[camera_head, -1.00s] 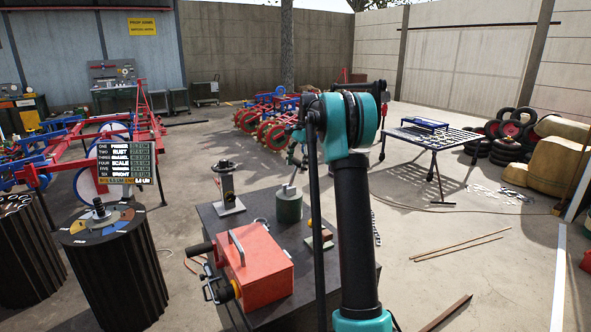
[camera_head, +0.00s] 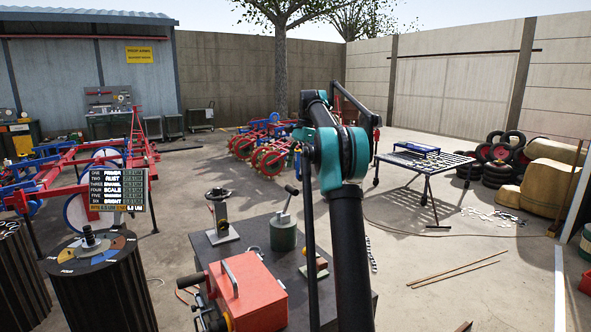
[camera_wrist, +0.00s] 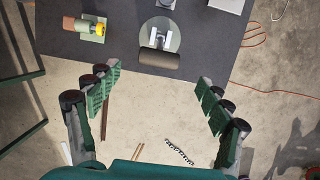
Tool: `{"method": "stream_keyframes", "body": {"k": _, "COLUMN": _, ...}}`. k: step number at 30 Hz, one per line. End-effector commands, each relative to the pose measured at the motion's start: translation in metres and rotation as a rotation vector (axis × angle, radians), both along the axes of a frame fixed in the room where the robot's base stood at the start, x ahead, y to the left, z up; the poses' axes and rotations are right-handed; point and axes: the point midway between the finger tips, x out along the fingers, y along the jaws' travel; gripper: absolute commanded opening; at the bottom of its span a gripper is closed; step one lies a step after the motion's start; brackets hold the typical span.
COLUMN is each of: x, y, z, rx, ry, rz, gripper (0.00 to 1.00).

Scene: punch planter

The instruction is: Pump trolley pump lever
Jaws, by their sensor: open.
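The pump (camera_head: 284,236) is a green cylinder on the dark-topped trolley (camera_head: 262,224), with a slanted lever (camera_head: 290,200) rising from it to a dark handle. In the wrist view, the pump (camera_wrist: 173,38) shows from above as a pale green disc. Its lever handle (camera_wrist: 158,59) is a dark brown bar across the near side, by the trolley edge. My gripper (camera_wrist: 158,76) is open and empty. The handle appears between the fingertips in the picture, with no contact visible; I cannot tell the height gap. My arm hides part of the trolley in the head view.
On the trolley stand a red box (camera_head: 250,296), a black-topped device on a white base (camera_head: 221,218) and a small block with a yellow part (camera_wrist: 99,29). Wooden strips (camera_head: 455,272) lie on open concrete to the right.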

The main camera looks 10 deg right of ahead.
Motion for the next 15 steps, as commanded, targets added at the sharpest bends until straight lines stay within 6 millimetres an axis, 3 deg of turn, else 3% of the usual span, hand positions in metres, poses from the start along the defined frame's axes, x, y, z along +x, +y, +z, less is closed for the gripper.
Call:
{"method": "stream_keyframes", "body": {"k": 1, "x": 0.000, "y": 0.000, "z": 0.000, "rx": 0.000, "ry": 0.000, "rz": 0.000, "gripper": 0.77}}
{"method": "stream_keyframes", "body": {"k": 8, "x": -0.007, "y": 0.016, "z": 0.004, "rx": -0.057, "ry": -0.065, "rz": 0.142, "gripper": 0.48}}
{"method": "stream_keyframes", "body": {"k": 15, "x": -0.031, "y": 0.054, "z": 0.018, "rx": -0.263, "ry": -0.247, "rz": 0.635, "gripper": 0.18}}
